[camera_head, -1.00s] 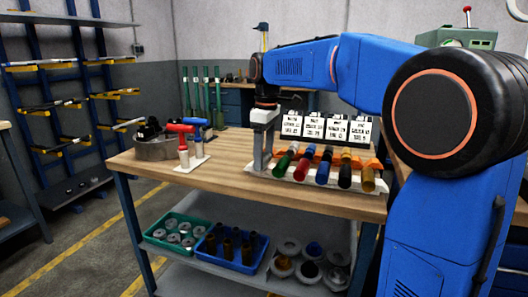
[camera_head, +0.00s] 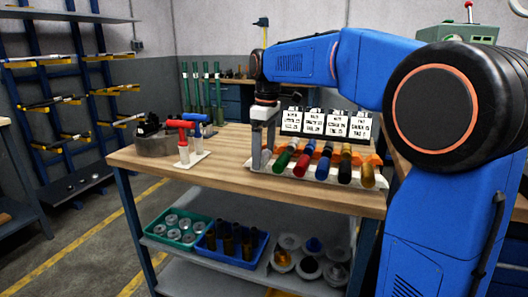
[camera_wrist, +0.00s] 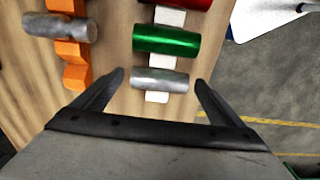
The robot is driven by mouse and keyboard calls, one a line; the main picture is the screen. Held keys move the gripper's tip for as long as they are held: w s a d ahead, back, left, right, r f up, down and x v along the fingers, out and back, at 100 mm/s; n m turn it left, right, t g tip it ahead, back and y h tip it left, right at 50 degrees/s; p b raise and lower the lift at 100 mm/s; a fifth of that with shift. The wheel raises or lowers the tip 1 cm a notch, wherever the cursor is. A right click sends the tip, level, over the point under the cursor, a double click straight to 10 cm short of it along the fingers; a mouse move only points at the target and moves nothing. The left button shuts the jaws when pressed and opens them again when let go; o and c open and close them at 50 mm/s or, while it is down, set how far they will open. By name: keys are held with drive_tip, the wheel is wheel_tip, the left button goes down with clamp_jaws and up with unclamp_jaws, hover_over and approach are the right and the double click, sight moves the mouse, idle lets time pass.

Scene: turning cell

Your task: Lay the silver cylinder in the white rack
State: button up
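A silver cylinder (camera_wrist: 160,79) lies crosswise on the white rack (camera_wrist: 157,97), beside a green cylinder (camera_wrist: 166,40). My gripper (camera_wrist: 159,75) is open around the silver cylinder, with one finger beyond each end and a visible gap at both. The white rack (camera_head: 310,187) also shows at the table's front in the head view, with my gripper (camera_head: 262,155) low at its left end. The silver cylinder cannot be made out there. A second silver-grey cylinder (camera_wrist: 62,27) lies on the orange rack (camera_wrist: 74,68).
Red, blue and gold cylinders (camera_head: 367,175) fill the white rack rightward. Label cards (camera_head: 313,122) stand behind. Bare wood (camera_head: 215,177) lies between. Bins (camera_head: 232,260) sit on the lower shelf.

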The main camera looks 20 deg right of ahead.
drive_tip(key=shift+r, duration=0.1)
wheel_tip(320, 180, up, 17)
drive_tip(key=shift+s+d, duration=0.3)
drive_tip(key=shift+d, duration=0.05)
idle(0.3)
drive_tip(key=shift+r, duration=0.1)
